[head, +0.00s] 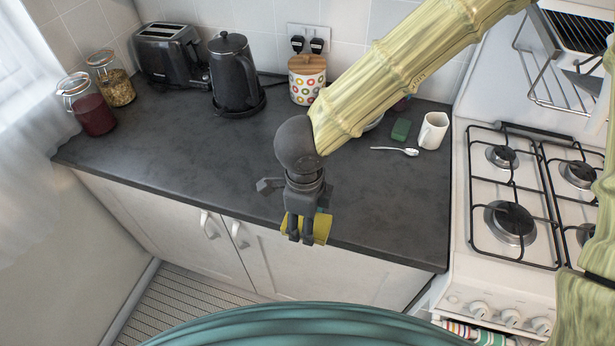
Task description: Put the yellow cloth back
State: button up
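The yellow cloth (322,229) shows on both sides of my gripper's fingers, at the front edge of the counter in the head view. My gripper (300,236) points down, with its dark fingers close together over the middle of the cloth. It looks shut on the cloth, though the fingers hide the exact contact. I cannot tell whether the cloth also touches the counter edge.
The dark counter (190,160) is clear in the middle. The stove (480,270) is at right.

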jog(key=shift+s+a+r, duration=0.2)
jog(key=shift+a, duration=0.05)
jog(key=shift+w+a, duration=0.1)
jog(key=shift+w, duration=0.2)
jog(key=w+p, duration=0.1)
jog(key=w, duration=0.4)
jog(key=w+f+p, duration=0.1)
jog(key=w+p, duration=0.1)
jog(key=w, duration=0.3)
jog(key=w+a+p, duration=0.1)
jog(key=w+p, duration=0.1)
jog(key=w, duration=0.2)
jog(key=shift+w+f, duration=0.15)
jog(key=shift+w, duration=0.25)
jog(key=shift+w+f+p, duration=0.15)
jog(key=shift+f+p, duration=0.75)
jog(key=shift+f, duration=0.95)
jog(key=o, duration=0.9)
